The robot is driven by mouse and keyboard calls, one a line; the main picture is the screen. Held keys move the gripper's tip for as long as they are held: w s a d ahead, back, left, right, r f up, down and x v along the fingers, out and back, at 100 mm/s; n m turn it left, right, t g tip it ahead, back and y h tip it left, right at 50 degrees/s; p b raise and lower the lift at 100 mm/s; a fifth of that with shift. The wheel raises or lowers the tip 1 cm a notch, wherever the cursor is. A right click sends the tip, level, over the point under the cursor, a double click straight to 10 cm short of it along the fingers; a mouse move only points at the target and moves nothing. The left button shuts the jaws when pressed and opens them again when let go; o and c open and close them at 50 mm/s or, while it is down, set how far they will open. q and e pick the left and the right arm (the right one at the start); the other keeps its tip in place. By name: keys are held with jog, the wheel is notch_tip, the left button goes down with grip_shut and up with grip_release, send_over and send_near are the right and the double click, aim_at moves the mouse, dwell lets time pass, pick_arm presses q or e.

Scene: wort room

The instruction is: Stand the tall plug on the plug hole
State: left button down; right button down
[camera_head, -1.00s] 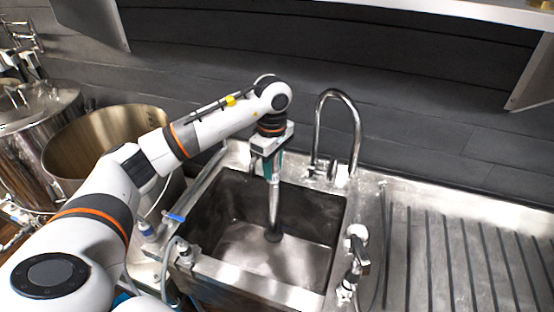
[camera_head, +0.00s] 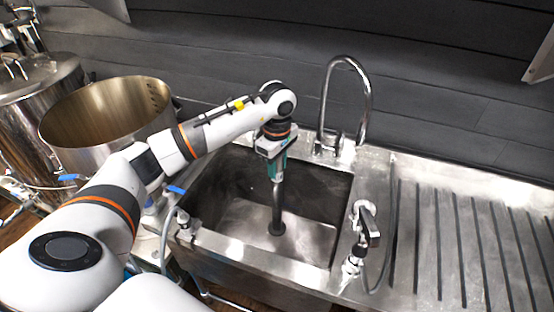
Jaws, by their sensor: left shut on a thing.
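My left gripper (camera_head: 277,176) hangs over the sink, pointing down, and is shut on the upper end of the tall plug (camera_head: 278,205). The plug is a slim dark tube, close to upright, reaching down into the basin. Its lower end meets a round dark spot on the basin floor. I cannot tell whether that spot is the plug's foot or the plug hole, or whether the plug touches the floor. No separate plug hole shows. My right gripper is not in view.
The steel sink (camera_head: 245,248) has a tall curved tap (camera_head: 369,95) behind it and a spray tap (camera_head: 366,225) at its right rim. A ribbed drainboard (camera_head: 450,240) lies to the right, clear. An open steel pot (camera_head: 75,135) stands at the left.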

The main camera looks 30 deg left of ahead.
aim_at(277, 211)
pick_arm(q)
notch_tip(277, 211, down, 29)
jog(key=b, duration=1.7)
jog(key=shift+r, duration=0.15)
jog(key=shift+f+b, duration=1.2)
jog(key=shift+f, duration=0.15)
jog(key=shift+f+b, duration=0.25)
jog(key=shift+b, duration=0.2)
dwell(0.5)
jog(key=c, duration=0.9)
grip_release()
jog(key=shift+s+f, duration=0.1)
notch_tip(277, 211, up, 12)
jog(key=shift+r+b, duration=0.1)
jog(key=shift+b, duration=0.4)
